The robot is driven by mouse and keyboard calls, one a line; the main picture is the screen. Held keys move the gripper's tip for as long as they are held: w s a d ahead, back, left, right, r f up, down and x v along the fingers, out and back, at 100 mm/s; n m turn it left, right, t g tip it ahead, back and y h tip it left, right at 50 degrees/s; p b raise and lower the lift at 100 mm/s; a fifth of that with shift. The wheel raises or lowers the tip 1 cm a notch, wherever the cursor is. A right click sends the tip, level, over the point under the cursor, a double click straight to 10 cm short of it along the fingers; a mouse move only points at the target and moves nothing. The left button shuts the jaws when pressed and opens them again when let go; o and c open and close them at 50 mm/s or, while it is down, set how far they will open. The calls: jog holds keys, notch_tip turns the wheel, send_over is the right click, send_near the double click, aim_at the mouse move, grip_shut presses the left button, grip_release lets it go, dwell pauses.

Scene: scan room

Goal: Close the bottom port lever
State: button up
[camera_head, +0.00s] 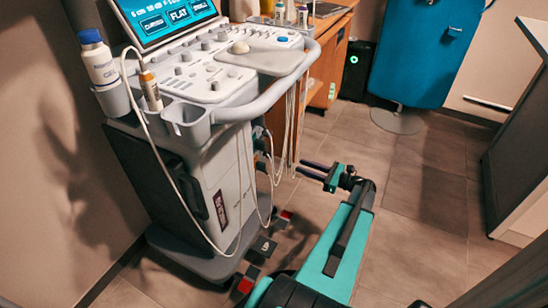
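The ultrasound cart (185,150) stands at the left, with its ports (262,150) on the right side below the console. The ports are small and shadowed, and white cables hang in front of them. I cannot make out the bottom port lever or its position. My gripper (300,167) is to the right of the ports, with its two dark fingers pointing left toward them. The fingers are apart, with nothing visible between them. I cannot tell whether the fingertips touch any cable.
Cables (243,185) loop down the cart's side. A wooden desk (328,65) stands behind the gripper, and a blue chair (425,50) is further back. The tiled floor (430,200) at the right is clear.

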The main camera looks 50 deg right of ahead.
aim_at(271, 155)
jog(key=b+x, duration=0.3)
jog(key=x, duration=0.8)
jog(key=shift+w+a+f+b, duration=0.15)
jog(key=shift+w+b, duration=0.15)
jog(key=shift+b, duration=0.05)
jog(key=shift+x, duration=0.95)
grip_shut()
